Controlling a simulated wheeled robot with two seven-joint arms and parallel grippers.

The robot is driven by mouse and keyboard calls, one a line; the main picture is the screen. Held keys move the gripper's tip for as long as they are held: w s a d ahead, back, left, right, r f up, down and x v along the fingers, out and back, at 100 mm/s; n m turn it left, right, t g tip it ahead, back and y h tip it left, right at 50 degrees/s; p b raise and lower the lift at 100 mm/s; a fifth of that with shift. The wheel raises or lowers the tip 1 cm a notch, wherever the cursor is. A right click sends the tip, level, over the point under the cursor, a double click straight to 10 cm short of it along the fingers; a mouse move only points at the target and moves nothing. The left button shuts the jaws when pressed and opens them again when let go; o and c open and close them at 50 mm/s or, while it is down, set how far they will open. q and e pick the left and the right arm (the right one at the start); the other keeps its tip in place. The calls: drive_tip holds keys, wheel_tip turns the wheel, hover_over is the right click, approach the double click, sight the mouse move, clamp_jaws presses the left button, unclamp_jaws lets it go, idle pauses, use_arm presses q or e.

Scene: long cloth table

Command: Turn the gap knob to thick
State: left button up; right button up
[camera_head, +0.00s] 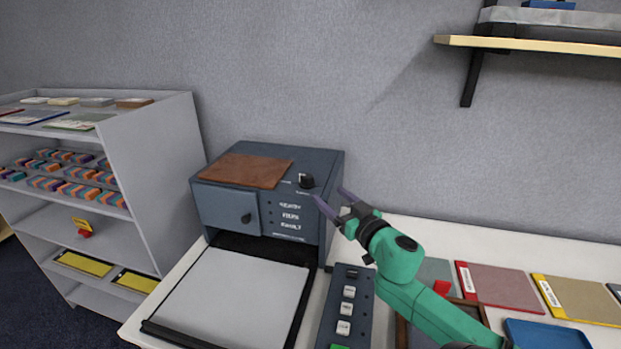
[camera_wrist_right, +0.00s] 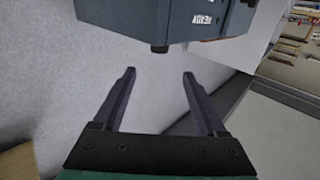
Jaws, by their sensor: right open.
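The dark blue-grey machine (camera_head: 330,168) stands on the table with a small black knob (camera_head: 307,181) on its top right, beside a tiny white marking. The marking is too small to read. My right gripper (camera_head: 330,195) is open and empty, just right of the machine, its fingers pointing toward the knob. In the right wrist view the knob (camera_wrist_right: 159,47) shows beyond the open fingertips (camera_wrist_right: 159,73), lined up with the gap between them, and apart from them. My left gripper is not in view.
A brown panel (camera_head: 245,170) covers the machine's top left. Its front has a door (camera_head: 225,208) with another knob and a column of labels. A white sheet tray (camera_head: 235,295), a button panel (camera_head: 346,312) and coloured folders (camera_head: 500,287) lie on the table. Shelving stands left.

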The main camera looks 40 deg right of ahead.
sight(310, 179)
drive_tip(key=w, duration=0.4)
drive_tip(key=shift+w+d+r, duration=0.25)
drive_tip(key=shift+d, duration=0.05)
drive_tip(key=w, duration=0.1)
drive_tip(key=w+d, duration=0.1)
drive_tip(key=w, duration=0.3)
drive_tip(key=shift+w+d+f+p, duration=0.15)
drive_tip(key=shift+d+f+p, duration=0.1)
drive_tip(key=shift+f+p, duration=0.15)
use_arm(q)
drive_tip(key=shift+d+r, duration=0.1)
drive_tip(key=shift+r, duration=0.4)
use_arm(e)
drive_tip(key=shift+w+r, duration=0.1)
drive_tip(key=shift+w, duration=0.45)
clamp_jaws()
